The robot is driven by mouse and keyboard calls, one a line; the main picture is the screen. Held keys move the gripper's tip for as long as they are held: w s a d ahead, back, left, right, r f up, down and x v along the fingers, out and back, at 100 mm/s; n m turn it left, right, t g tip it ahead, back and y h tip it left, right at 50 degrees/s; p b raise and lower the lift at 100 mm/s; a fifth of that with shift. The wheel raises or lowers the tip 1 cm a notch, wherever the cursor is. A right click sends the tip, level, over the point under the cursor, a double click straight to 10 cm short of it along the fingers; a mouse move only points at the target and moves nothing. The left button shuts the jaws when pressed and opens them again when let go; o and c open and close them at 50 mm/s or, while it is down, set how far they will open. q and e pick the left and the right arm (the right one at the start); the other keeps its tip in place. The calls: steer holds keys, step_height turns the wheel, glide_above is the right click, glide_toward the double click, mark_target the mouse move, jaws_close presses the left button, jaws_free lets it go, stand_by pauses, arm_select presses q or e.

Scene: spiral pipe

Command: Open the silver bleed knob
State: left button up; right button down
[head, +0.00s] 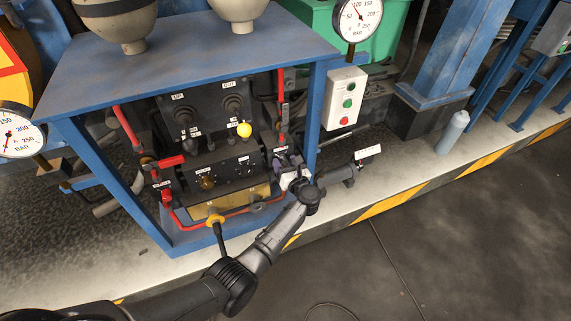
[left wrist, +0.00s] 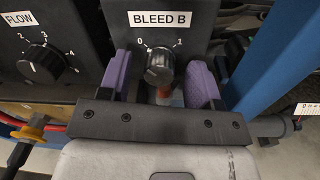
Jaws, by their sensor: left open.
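The bleed knob (left wrist: 159,67) is a dark, shiny round knob under a "BLEED B" label, with a 0 mark at upper left and a 1 at upper right. I cannot tell clearly which mark it points at. My left gripper (left wrist: 158,62) has its two purple fingers apart, one on each side of the knob, with a visible gap on both sides. In the head view my left gripper (head: 291,171) is at the right end of the control panel and hides the knob. My right gripper is not in view.
The flow knob (left wrist: 40,63) is left of the bleed panel. A blue frame post (left wrist: 262,62) stands close on the right. In the head view, a yellow ball-topped lever (head: 244,130) and red levers (head: 170,161) stick out from the panel. A button box (head: 343,98) hangs right.

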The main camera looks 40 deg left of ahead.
arm_select(q)
steer(key=c, duration=0.9)
steer(key=shift+c, duration=0.2)
